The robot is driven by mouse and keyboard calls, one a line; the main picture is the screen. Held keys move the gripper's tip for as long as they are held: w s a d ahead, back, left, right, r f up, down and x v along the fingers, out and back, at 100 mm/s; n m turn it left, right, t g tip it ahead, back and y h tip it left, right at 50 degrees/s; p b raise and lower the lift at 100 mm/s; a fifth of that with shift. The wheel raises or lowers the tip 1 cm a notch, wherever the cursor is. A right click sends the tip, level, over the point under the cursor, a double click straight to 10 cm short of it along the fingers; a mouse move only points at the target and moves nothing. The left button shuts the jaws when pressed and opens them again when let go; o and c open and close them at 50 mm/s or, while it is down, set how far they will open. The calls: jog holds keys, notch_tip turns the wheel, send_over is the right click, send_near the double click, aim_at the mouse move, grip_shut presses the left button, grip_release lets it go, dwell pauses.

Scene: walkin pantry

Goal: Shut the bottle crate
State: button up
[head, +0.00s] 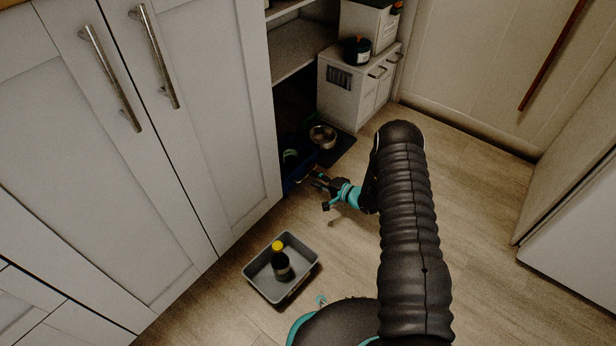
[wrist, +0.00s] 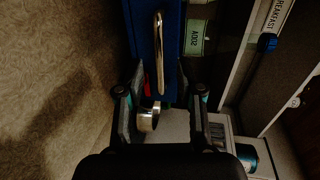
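The blue bottle crate (head: 297,178) sits low in the dark opening under the shelves, beside the cabinet door. Something green shows inside it, but most of the inside is dark. In the wrist view its blue front (wrist: 172,22) carries a long metal handle (wrist: 159,45). My gripper (head: 318,178) is low by the crate's front. In the wrist view my gripper (wrist: 160,80) has its fingers apart, with one end of the handle between them in the picture. I cannot tell whether a finger touches the handle or the crate.
A grey tray (head: 300,291) with a dark, yellow-capped bottle (head: 281,262) stands on the floor in front. A steel bowl (head: 323,137) sits on a dark mat (head: 340,150) beside the crate. A white drawer unit (head: 343,90) stands behind. Floor to the right is clear.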

jog(key=v, duration=0.6)
jog(key=shift+s+d, duration=0.2)
jog(key=shift+d, duration=0.05)
jog(key=shift+r, duration=0.15)
